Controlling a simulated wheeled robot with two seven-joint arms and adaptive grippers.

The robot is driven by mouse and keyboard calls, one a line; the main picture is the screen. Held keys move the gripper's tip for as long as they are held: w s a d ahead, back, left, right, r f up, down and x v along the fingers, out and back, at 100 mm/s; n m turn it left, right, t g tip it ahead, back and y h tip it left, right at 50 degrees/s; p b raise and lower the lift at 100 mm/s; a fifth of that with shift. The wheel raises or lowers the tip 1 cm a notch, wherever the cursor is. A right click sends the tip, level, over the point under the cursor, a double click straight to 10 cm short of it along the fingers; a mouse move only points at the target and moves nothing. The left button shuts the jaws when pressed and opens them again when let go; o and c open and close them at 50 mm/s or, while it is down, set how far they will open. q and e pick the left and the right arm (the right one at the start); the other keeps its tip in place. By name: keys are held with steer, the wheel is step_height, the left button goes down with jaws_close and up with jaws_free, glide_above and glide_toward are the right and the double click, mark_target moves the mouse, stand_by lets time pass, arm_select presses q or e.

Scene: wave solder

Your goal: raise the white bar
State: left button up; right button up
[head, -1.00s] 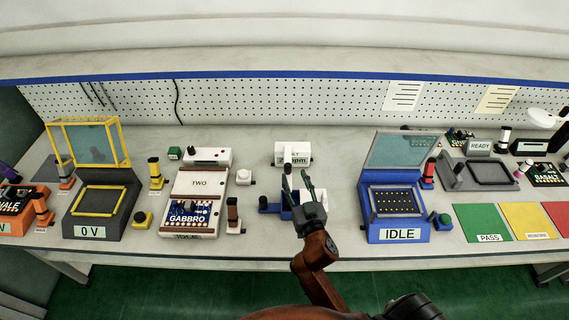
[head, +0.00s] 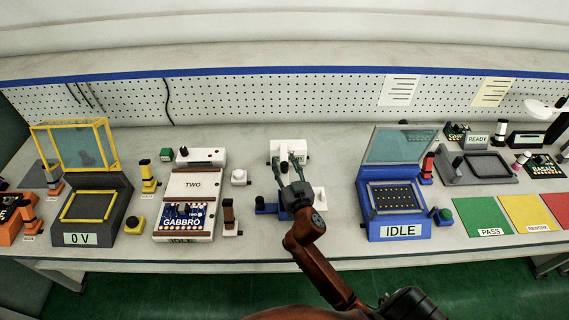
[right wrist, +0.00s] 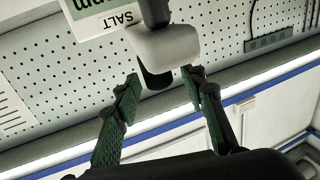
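The white bar (right wrist: 168,48) is a rounded white block on a dark stem in the right wrist view. In the head view it appears as a small white piece (head: 283,149) at the front of a white salt meter (head: 275,146), partly hidden by my fingers. My right gripper (head: 287,164) is open and empty, reaching away from me over the blue fixture. In the right wrist view its green-padded fingers (right wrist: 161,82) are spread just short of the white bar, with a gap between them. My left gripper is not in view.
A blue fixture (head: 266,208) lies under my right gripper. The white board station marked GABBRO (head: 190,190) stands to the left, and the blue IDLE tester (head: 398,231) with its raised lid to the right. A pegboard (head: 240,98) runs behind the bench.

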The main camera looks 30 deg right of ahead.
steer(key=shift+c, duration=0.2)
jaws_close()
stand_by(0.5)
